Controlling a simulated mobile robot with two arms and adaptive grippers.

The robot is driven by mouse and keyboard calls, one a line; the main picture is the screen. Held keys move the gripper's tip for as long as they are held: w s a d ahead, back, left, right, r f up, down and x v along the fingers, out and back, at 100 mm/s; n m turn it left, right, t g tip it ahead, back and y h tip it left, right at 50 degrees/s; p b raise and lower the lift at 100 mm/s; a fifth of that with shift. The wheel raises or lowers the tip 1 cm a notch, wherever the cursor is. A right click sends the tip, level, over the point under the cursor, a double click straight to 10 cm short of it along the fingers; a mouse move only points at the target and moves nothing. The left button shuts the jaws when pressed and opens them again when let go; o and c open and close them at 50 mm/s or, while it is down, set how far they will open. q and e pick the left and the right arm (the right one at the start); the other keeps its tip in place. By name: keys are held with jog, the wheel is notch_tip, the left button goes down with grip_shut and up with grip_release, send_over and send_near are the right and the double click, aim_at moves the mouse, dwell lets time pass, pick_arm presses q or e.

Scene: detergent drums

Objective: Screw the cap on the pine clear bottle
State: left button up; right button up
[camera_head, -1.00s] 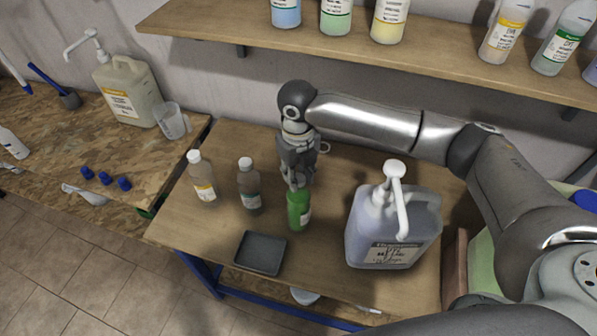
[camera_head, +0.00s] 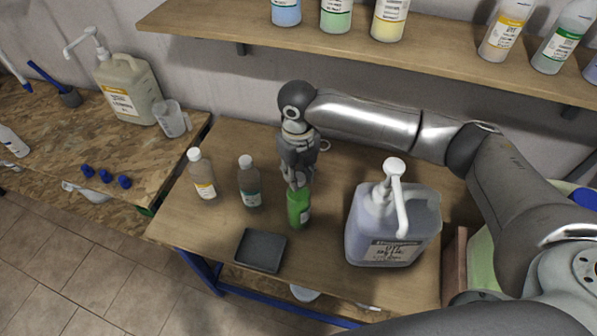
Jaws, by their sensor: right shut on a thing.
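A green bottle (camera_head: 298,209) stands upright on the wooden table (camera_head: 330,284); I take it for the pine clear bottle, though its label is too small to read. My right gripper (camera_head: 297,184) points down from above with its fingers shut at the top of this bottle. The cap and the bottle's neck are hidden by the fingers, so I cannot tell how the cap sits. My left gripper is not in view.
Two white-capped bottles (camera_head: 202,176) (camera_head: 249,183) stand left of the green bottle. A dark tray (camera_head: 261,251) lies in front. A large pump jug (camera_head: 392,228) stands to the right. A shelf (camera_head: 230,22) with bottles runs above the table.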

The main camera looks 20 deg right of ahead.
jog(key=shift+f, duration=0.1)
jog(key=shift+m+p, duration=0.5)
jog(key=shift+p, duration=0.2)
jog(key=shift+s+m+p, duration=0.1)
jog(key=shift+m+p, duration=1.45)
jog(key=shift+m, duration=0.25)
jog(key=shift+f+m, duration=0.15)
jog(key=shift+m, duration=0.25)
jog(key=shift+m, duration=0.3)
jog(key=m, duration=0.4)
jog(key=shift+m, duration=0.7)
